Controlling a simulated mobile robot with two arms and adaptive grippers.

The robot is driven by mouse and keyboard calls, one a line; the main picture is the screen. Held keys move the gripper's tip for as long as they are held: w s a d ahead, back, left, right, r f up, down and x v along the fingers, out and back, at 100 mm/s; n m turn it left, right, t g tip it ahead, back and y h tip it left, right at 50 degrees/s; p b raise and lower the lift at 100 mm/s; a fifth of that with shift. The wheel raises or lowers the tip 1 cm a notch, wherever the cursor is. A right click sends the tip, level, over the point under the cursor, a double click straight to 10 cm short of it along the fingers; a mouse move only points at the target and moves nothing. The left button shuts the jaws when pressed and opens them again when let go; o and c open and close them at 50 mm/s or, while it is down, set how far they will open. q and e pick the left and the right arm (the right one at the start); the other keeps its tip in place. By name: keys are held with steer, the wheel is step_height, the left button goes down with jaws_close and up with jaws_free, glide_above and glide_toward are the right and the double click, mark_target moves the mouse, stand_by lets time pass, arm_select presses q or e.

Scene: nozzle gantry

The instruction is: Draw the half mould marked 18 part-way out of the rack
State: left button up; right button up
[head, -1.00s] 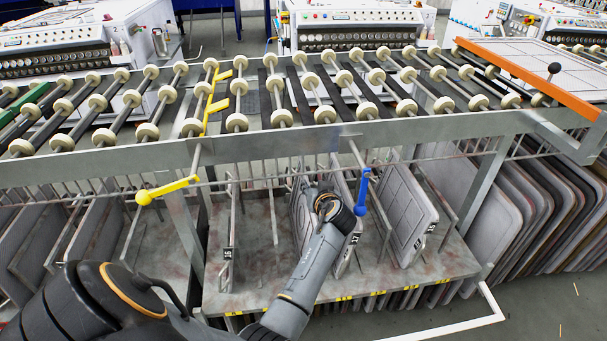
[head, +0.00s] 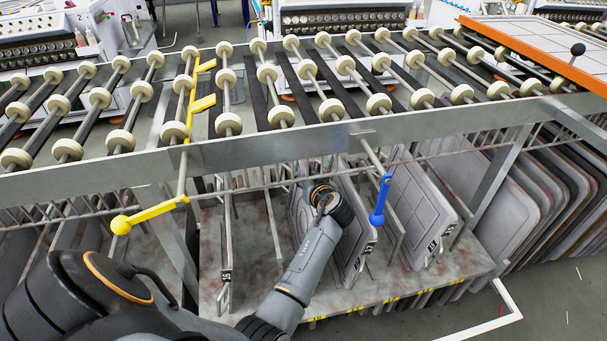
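Several grey half moulds stand upright on edge in the rack (head: 262,258) below the roller table. One mould (head: 352,215) stands just right of my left gripper, with small dark tags on its front edge. Another mould (head: 418,195) with a grid-lined face stands further right, also tagged. A tag at the left, on a narrow upright frame (head: 225,245), seems to read 15; the other numbers are too small to read surely, so I cannot tell which is 18. My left gripper (head: 322,192) is among the moulds, its fingers hidden by my wrist. My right gripper is out of view.
The roller table's metal beam (head: 270,150) runs just above my arm. A blue handle (head: 380,202) hangs close right of my wrist, and a yellow handle (head: 148,215) sticks out at left. More moulds (head: 510,195) stand at right.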

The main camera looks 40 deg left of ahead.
arm_select(q)
steer(key=shift+c, duration=0.2)
jaws_close()
steer(key=shift+f, duration=0.1)
